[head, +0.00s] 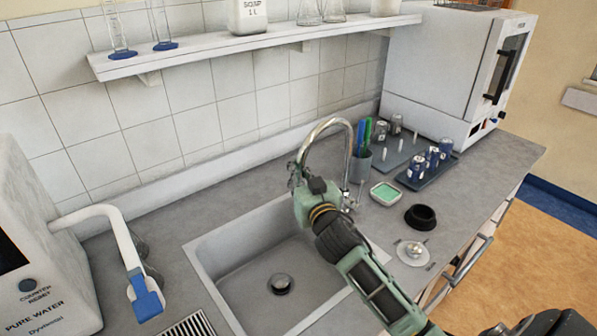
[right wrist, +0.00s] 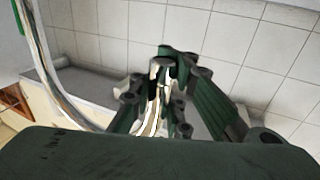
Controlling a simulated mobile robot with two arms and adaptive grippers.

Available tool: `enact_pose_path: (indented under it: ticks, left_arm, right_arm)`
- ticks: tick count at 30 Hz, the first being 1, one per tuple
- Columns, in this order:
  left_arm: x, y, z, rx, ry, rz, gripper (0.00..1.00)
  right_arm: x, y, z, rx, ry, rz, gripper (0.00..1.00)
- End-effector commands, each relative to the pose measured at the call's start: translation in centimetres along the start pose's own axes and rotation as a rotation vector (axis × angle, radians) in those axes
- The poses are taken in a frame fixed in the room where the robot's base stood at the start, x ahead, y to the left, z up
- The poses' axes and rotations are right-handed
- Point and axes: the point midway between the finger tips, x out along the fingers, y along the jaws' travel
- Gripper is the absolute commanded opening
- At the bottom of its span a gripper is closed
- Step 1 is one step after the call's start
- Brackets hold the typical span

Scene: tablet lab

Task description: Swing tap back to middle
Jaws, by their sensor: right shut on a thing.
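The chrome tap (head: 347,140) is a tall gooseneck standing at the back right edge of the sink (head: 213,240). Its neck arches to the left, and its spout end is at my right gripper (head: 298,180). In the right wrist view the tap's spout (right wrist: 155,105) sits between the green fingers of the right gripper (right wrist: 160,85), which is shut on it. The tap's curved neck also shows at the left of that view. My right arm covers part of the sink's right side in the head view. My left gripper is not in view.
A pure water dispenser (head: 35,250) with a white arm stands at the left. Right of the tap are a pen cup (head: 360,166), a green-filled dish (head: 385,193), a black ring (head: 420,216) and a blue rack (head: 425,173) of vials. A shelf (head: 250,45) runs above.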

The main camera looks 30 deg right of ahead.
Motion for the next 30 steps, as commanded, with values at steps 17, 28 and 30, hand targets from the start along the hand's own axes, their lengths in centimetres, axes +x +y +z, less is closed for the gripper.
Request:
enact_pose_path:
  ticks: [17, 28, 30]
  left_arm:
    - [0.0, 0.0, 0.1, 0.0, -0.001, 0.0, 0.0]
    - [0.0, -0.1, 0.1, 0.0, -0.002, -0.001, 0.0]
    - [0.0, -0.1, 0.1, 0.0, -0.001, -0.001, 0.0]
  right_arm:
    - [0.0, -0.2, 0.1, 0.002, -0.003, -0.003, 0.36]
    - [-3.9, -0.2, 0.3, 0.004, -0.006, -0.004, 0.36]
    - [-5.4, -0.2, 0.3, 0.006, -0.005, -0.004, 0.36]
